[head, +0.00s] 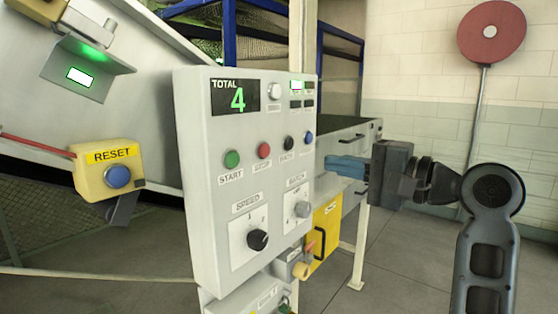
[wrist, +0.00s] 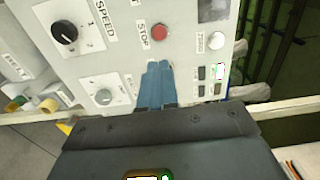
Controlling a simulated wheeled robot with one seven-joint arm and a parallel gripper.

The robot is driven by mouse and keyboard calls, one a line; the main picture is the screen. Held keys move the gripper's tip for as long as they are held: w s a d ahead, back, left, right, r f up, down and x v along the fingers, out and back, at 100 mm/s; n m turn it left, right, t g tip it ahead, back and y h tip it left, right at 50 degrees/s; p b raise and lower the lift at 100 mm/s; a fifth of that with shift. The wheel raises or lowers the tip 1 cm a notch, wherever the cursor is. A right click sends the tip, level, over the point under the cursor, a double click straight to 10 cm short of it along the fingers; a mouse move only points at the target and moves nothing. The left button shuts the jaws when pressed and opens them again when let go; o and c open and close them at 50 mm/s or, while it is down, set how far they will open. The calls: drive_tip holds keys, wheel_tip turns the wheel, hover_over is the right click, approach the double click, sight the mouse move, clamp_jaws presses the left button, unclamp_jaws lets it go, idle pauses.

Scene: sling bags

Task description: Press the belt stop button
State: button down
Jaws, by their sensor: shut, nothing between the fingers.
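A light grey control panel (head: 205,120) stands in the middle of the head view. Its red stop button (head: 264,150) sits right of the green start button (head: 232,159). In the wrist view the red button (wrist: 160,31), labelled STOP, lies just beyond my fingertips. My gripper (head: 330,163) is shut and empty, with its blue fingers at the panel's right side in the head view. The fingers also show in the wrist view (wrist: 158,66), below the stop button in the picture and apart from it. They cover part of the panel there.
The panel also has a black button (head: 288,143), a blue button (head: 308,138), a speed knob (head: 257,239), a second knob (head: 302,209) and a display (head: 235,98) reading 4. A yellow reset box (head: 100,172) is at left. Open floor lies at right.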

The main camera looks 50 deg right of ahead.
sight(267, 150)
drive_tip(key=w+b, duration=0.1)
drive_tip(key=w, duration=0.3)
drive_tip(key=w+b, duration=0.2)
drive_tip(key=w, duration=0.2)
drive_tip(key=w+b, duration=0.1)
drive_tip(key=w, duration=0.4)
drive_tip(key=shift+w+a+b, duration=0.1)
drive_tip(key=shift+a+b, duration=0.15)
drive_tip(key=shift+b, duration=0.15)
